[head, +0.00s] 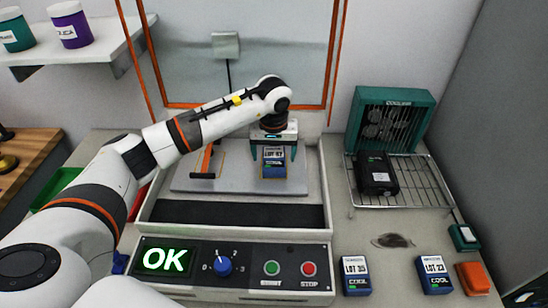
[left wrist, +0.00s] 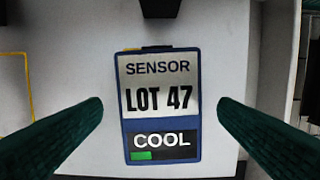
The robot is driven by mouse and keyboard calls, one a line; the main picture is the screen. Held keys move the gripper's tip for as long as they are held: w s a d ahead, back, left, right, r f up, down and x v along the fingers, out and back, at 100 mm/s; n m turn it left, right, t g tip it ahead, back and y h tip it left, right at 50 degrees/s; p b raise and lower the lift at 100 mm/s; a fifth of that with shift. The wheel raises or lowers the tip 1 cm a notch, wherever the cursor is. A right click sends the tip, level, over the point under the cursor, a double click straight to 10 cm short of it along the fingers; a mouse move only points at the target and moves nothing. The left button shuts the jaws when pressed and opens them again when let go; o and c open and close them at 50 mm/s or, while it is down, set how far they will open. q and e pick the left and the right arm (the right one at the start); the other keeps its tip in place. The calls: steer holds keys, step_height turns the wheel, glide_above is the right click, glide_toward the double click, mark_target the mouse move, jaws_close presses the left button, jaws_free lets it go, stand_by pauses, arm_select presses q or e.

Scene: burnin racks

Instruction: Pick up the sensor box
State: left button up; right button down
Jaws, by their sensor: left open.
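The sensor box (head: 273,162) is blue with a white label and stands on the grey plate of the burn-in station. In the left wrist view the sensor box (left wrist: 160,105) reads "SENSOR LOT 47 COOL" with a small green bar. My left gripper (head: 273,148) is over it, and in the left wrist view its two dark green fingers (left wrist: 160,118) are open, one on each side of the box with gaps to it. My right gripper is not in view.
The station (head: 236,262) has an "OK" display, a knob and START and STOP buttons. An orange-framed glass door (head: 240,75) stands behind. At right are a wire rack (head: 420,185) with a black box (head: 376,175), a green cooler (head: 392,118) and two LOT boxes (head: 355,275) (head: 434,274).

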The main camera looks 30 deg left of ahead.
arm_select(q)
step_height(320, 180, down, 2)
steer(key=shift+w+f, duration=0.1)
steer(key=shift+w, duration=0.05)
steer(key=shift+f+b, duration=0.15)
steer(key=shift+b, duration=0.15)
stand_by(0.4)
steer(key=c, duration=1.2)
